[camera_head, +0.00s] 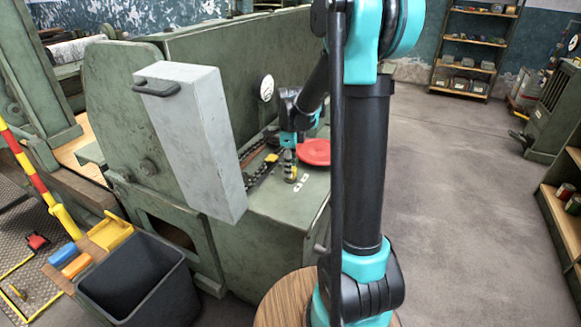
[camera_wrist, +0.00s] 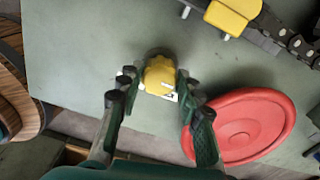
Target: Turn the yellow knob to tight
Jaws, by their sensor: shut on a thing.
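The yellow knob (camera_wrist: 160,74) sits on the green machine top, seen from above in the wrist view, with a pale mark on its face. My gripper (camera_wrist: 157,84) has its two dark fingers on either side of the knob, shut on it. In the head view my gripper (camera_head: 289,166) points down at the machine top, and only a little yellow shows between its fingers. A white label with a dark mark shows partly beside the knob in the wrist view; its writing is too small to read.
A red round disc (camera_wrist: 240,126) lies close to the right finger; it also shows in the head view (camera_head: 314,152). A dark chain with a yellow block (camera_wrist: 233,15) lies beyond. A grey box door (camera_head: 196,140) stands left of my arm. A dark bin (camera_head: 140,285) is below.

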